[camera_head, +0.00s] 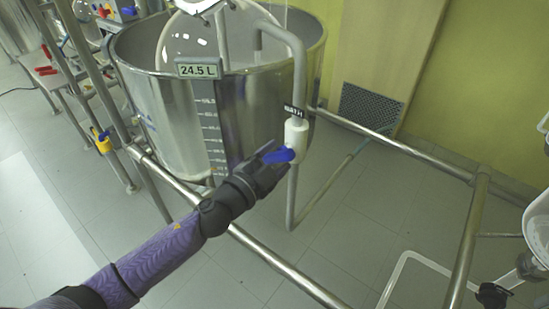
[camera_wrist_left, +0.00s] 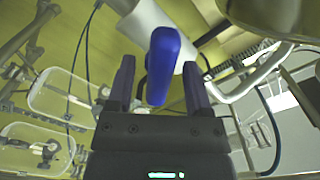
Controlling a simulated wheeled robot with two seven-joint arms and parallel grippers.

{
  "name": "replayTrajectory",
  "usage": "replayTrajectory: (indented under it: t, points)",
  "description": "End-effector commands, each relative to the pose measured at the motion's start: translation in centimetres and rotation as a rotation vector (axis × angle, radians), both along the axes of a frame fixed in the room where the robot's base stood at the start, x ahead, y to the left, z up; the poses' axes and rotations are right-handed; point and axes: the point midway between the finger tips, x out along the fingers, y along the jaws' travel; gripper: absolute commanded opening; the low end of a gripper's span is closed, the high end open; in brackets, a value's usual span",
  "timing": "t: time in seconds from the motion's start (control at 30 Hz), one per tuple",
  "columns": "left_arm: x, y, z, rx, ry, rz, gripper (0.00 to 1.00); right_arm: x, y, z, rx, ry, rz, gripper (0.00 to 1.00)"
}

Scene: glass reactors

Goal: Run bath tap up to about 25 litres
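The bath is a large steel vessel (camera_head: 150,100) with a glass flask (camera_head: 195,45) inside it. A display (camera_head: 198,71) on its rim reads 24.5 L, above a dark level scale (camera_head: 210,125). The bath tap is a white valve body (camera_head: 296,134) on a grey pipe, under a "BATH" label, with a blue handle (camera_head: 279,155). My left gripper (camera_head: 272,160) is at the handle. In the left wrist view the blue handle (camera_wrist_left: 163,62) lies between the two spread fingers (camera_wrist_left: 160,88), with gaps on both sides. My right gripper is out of view.
A steel rail (camera_head: 260,250) runs in front of the bath, below my left arm, and more rails (camera_head: 400,148) stand at right. A yellow-handled valve (camera_head: 102,142) is at left. Grey floor is open between the rails.

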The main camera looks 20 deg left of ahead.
Motion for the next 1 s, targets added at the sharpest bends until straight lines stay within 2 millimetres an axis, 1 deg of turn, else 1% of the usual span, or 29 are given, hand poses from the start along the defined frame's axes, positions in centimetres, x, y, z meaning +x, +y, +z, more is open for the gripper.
replayTrajectory:
  t: [0.03, 0.07, 0.1, 0.17, 0.2, 0.27, 0.3, 0.53, 0.67, 1.0]
  points:
    - [-0.01, 0.00, -0.01, 0.000, 0.000, 0.000, 0.53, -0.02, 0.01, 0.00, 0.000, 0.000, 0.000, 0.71]
    - [-0.01, 0.00, -0.01, 0.000, 0.000, 0.000, 0.46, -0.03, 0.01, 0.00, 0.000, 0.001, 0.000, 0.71]
    - [-0.02, 0.00, -0.01, 0.000, 0.000, 0.000, 0.38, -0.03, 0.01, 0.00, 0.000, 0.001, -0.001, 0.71]
    - [-0.02, 0.00, -0.01, 0.000, 0.000, 0.000, 0.25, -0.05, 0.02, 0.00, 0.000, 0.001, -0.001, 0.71]
    - [-0.02, -0.01, -0.02, 0.000, 0.000, 0.000, 0.17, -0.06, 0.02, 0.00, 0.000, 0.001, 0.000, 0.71]
    - [-0.03, 0.00, -0.02, 0.000, 0.000, 0.000, 0.04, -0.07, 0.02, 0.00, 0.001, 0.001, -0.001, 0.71]
    - [-0.03, 0.00, -0.02, 0.000, 0.000, 0.000, 0.00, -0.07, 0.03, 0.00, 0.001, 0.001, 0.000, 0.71]
    - [-0.04, -0.01, -0.01, 0.010, -0.003, -0.001, 0.00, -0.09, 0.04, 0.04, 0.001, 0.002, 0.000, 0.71]
    - [-0.05, -0.01, 0.01, 0.047, -0.017, -0.001, 0.00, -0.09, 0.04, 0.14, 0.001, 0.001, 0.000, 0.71]
    - [-0.03, 0.03, 0.08, 0.276, -0.099, -0.001, 0.00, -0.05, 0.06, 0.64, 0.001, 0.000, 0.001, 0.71]
